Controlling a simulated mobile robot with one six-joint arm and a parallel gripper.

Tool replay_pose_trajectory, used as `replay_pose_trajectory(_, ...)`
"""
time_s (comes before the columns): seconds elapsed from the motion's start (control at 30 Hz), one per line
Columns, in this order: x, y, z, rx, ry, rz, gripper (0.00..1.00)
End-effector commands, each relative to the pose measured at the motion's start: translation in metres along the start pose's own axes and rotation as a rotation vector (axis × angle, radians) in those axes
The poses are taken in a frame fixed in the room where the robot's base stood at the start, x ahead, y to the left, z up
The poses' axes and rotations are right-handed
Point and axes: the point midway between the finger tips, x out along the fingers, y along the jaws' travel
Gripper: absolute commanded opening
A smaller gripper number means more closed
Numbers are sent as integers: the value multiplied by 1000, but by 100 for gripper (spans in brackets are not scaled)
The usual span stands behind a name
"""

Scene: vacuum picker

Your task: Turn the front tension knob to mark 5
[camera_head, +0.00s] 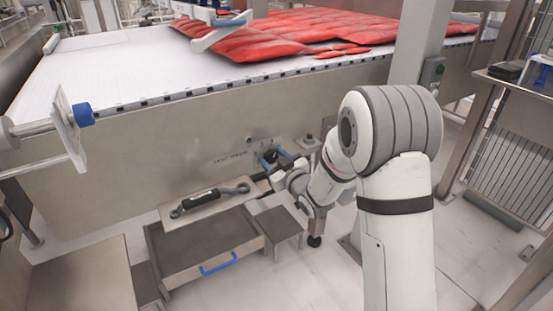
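My gripper (276,160) is at the side panel (130,160) of the conveyor, low and right of the picture's middle. Its two blue fingertips stand apart near the panel, beside small dark printing and dial marks. The front tension knob cannot be made out clearly; it seems hidden by my gripper at the marks. Whether the fingers touch a knob is too small to tell. The mark numbers and the knob's pointer cannot be read.
Red packs (290,35) lie on the white belt (110,70) above. A dark drawer with a blue handle (218,264) stands below the panel, with a dark-gripped tool (208,198) on the ledge behind it. A blue knob (83,114) sticks out at left.

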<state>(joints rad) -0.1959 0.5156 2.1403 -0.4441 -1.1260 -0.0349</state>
Motion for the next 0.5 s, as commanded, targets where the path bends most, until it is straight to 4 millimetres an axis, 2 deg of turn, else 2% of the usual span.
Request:
replay_pose_trajectory(0.07,0,0,0,0,0,0,40)
replay_pose_trajectory(0.33,0,1,0,0,0,2,18)
replay_pose_trajectory(0.37,-9,15,3,0,-2,8,16)
replay_pose_trajectory(0.4,-5,8,2,1,0,4,16)
replay_pose_trajectory(0.5,-2,6,1,8,-1,8,16)
